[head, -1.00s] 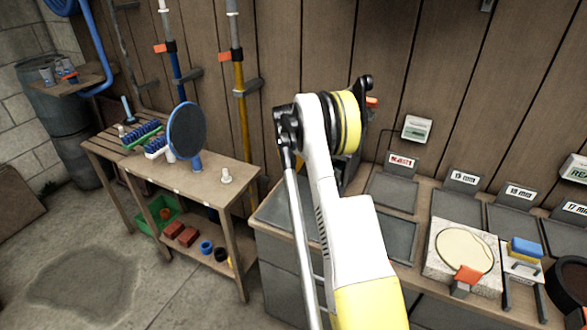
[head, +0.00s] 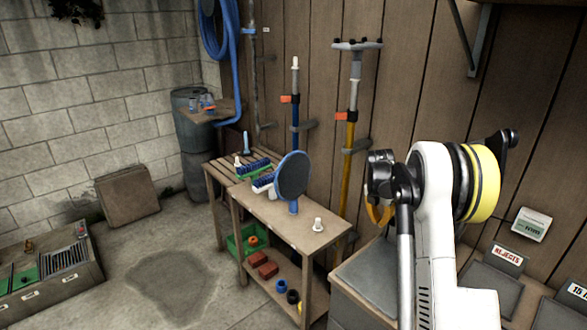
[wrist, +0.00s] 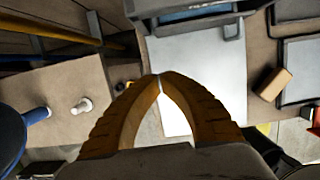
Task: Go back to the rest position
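My gripper (head: 378,214) hangs at the right of the head view, beside the left end of the grey-topped counter (head: 368,272). Its two yellow fingers meet at the tips in the wrist view (wrist: 161,78), with nothing seen between them. Below the wrist camera lie a pale flat surface (wrist: 200,65) and, to the left, part of the wooden bench (wrist: 65,85). My arm is folded upright, and part of it is cut off by the lower frame edge.
The bench holds a blue-rimmed round disc (head: 293,176), a white fitting (head: 318,225) and blue brushes (head: 254,168). Poles (head: 350,130) stand against the wooden wall. A low crate-like unit (head: 50,270) stands far left. The floor (head: 165,285) between is open.

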